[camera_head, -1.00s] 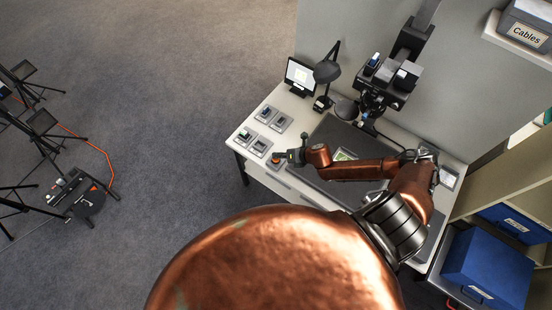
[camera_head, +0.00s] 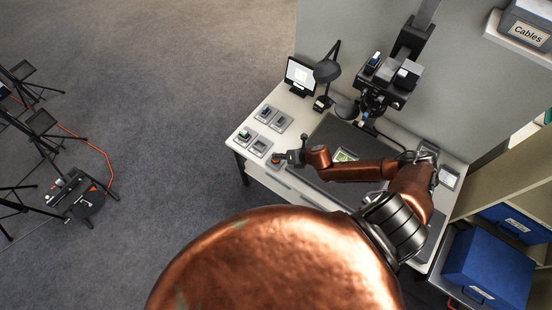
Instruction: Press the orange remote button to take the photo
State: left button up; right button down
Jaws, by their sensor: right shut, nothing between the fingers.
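The orange remote button (camera_head: 276,161) is a small orange spot at the front left part of the white desk (camera_head: 312,103). My right arm reaches in from the right, and its dark right gripper (camera_head: 281,158) is shut and empty at the button. The fingertips partly cover the button; whether they touch or press it is too small to tell. The camera (camera_head: 384,88) hangs on its stand above the dark mat (camera_head: 335,130). A lit monitor (camera_head: 300,76) stands at the back left of the desk. My left gripper is not in view.
Several small grey trays (camera_head: 281,122) lie left of the mat. A black desk lamp (camera_head: 327,70) stands by the monitor. Blue boxes (camera_head: 488,265) are at the lower right. A Cables box (camera_head: 528,30) sits on a shelf.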

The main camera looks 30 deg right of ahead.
jog(key=shift+f, duration=0.3)
dwell(0.5)
jog(key=shift+r+p, duration=0.85)
jog(key=shift+r, duration=0.1)
notch_tip(320, 180, up, 5)
jog(key=p, duration=0.5)
jog(key=shift+r, duration=0.15)
dwell(0.5)
